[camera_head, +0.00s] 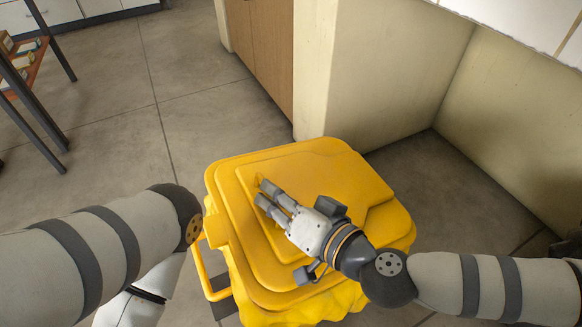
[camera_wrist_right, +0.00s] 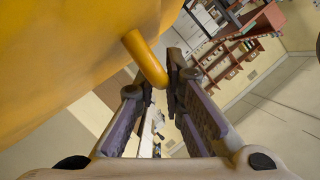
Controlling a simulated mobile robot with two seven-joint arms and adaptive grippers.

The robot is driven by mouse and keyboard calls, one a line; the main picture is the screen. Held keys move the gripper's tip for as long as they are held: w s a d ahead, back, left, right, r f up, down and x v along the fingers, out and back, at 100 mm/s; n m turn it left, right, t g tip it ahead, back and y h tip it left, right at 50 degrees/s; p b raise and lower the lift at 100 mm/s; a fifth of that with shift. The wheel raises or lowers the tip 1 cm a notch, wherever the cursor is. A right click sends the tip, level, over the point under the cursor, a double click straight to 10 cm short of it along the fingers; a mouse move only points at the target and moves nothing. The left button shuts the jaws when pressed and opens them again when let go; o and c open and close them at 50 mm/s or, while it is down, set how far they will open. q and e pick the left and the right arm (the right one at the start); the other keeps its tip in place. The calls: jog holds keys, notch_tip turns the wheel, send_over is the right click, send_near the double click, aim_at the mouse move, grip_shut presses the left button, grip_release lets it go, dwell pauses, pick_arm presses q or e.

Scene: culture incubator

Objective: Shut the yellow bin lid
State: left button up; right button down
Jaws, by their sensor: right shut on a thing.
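The yellow bin (camera_head: 290,312) stands in front of me, with its yellow lid (camera_head: 345,185) lying over the top. I cannot tell from above whether the lid is fully down on the rim. My right gripper (camera_head: 264,194) reaches over the lid from the right, with its fingertips near the lid's left part.
A pale wall block (camera_head: 360,75) with brown cabinet doors (camera_head: 262,45) stands right behind the bin. A dark-legged shelf (camera_head: 30,75) holding small boxes is at the upper left. A yellow side bar (camera_head: 207,272) juts from the bin's left.

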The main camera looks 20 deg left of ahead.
jog(key=f, duration=0.2)
jog(key=f+n, duration=0.1)
jog(key=shift+s+a+f+t+h, duration=0.25)
jog(key=shift+a+t+h, duration=0.05)
jog(key=shift+a, duration=0.1)
jog(key=shift+f, duration=0.35)
jog(key=shift+s+f, duration=0.1)
jog(key=shift+f, duration=0.05)
jog(key=c, duration=1.7)
grip_release()
jog(key=v, duration=1.2)
jog(key=shift+a, duration=0.1)
